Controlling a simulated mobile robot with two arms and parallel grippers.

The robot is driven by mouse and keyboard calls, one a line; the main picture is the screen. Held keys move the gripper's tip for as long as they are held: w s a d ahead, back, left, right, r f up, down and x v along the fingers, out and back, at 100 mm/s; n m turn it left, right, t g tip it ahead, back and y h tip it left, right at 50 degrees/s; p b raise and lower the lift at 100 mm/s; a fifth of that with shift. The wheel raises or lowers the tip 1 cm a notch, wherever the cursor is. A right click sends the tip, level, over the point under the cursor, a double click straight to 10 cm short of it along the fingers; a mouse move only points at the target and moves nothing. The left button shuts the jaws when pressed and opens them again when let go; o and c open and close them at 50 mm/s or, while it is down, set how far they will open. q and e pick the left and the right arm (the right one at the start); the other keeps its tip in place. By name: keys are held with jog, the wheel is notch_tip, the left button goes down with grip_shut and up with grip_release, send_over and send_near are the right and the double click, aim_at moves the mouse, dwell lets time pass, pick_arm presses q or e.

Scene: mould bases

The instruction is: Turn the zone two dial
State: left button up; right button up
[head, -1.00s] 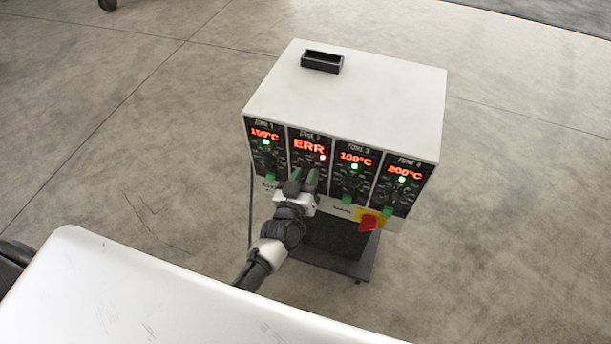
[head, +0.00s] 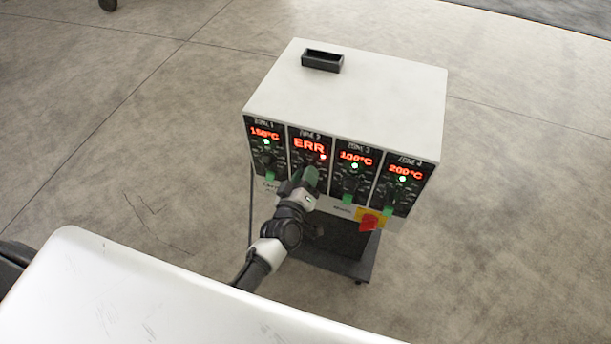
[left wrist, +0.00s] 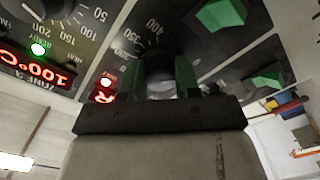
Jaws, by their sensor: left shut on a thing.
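The white control cabinet (head: 345,100) has a row of zone panels on its front. The zone two panel (head: 309,147) shows a red ERR display (head: 309,146) and a small red light. My left gripper (head: 305,180) is at the lower part of that panel, shut on the zone two dial. The gripper hides the dial in the head view. In the left wrist view the dark dial (left wrist: 157,64) shows partly between the green-sided fingers, with scale numbers such as 350 and 400 beside it. My right gripper is not in view.
The neighbouring panels read 150°C (head: 264,134), 100°C (head: 356,158) and 200°C (head: 405,173), with green lights. A red switch on a yellow plate (head: 370,219) sits below right. A black open tray (head: 322,61) lies on top. Floor around the cabinet is clear.

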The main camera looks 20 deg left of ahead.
pick_arm(q)
jog(key=o, duration=0.9)
jog(key=shift+o, duration=0.2)
jog(key=shift+s, duration=0.1)
jog(key=s, duration=1)
jog(key=shift+s+a, duration=0.2)
jog(key=shift+s, duration=0.15)
